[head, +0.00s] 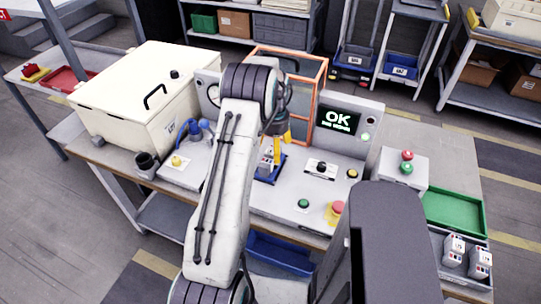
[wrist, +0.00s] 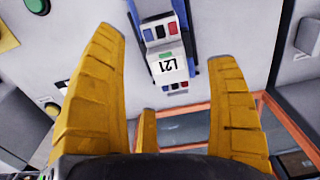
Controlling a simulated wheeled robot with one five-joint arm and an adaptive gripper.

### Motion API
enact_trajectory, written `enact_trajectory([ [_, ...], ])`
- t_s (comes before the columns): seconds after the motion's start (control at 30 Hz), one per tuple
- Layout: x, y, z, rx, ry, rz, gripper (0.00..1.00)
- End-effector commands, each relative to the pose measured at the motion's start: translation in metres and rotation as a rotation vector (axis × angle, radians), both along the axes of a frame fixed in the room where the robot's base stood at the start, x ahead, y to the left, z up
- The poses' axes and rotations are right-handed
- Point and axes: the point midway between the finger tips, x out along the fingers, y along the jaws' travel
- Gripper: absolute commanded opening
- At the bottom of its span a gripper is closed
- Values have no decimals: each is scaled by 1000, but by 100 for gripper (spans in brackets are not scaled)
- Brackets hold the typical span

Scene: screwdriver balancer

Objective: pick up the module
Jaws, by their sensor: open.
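The module (wrist: 165,62) is a white block with a printed label, a green patch and red and blue parts on its ends. It sits in a blue holder (wrist: 189,22) on the light grey panel. In the head view, the module (head: 266,158) is partly hidden behind my arm, in the blue holder (head: 270,172). My gripper (wrist: 168,52) is open, its yellow fingers spread to either side of the module in the wrist view. No contact shows. In the head view, my gripper (head: 280,130) hangs just above the module, largely hidden by the arm.
An orange frame (head: 325,85) stands behind the holder. A screen (head: 338,120) reads OK. A cream lidded box (head: 130,95) stands left. Buttons, including a red one (head: 337,207), line the panel. A green tray (head: 453,211) and other modules (head: 453,248) are at right.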

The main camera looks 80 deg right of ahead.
Motion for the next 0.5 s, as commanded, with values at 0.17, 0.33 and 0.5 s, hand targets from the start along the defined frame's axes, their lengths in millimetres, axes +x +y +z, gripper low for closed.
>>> enact_trajectory([
  [0.17, 1, -1, -18, 1, 0, 0, 81],
  [0.33, 1, -2, -27, -2, 0, 0, 81],
  [0.5, 1, -2, -28, -2, 0, 0, 81],
])
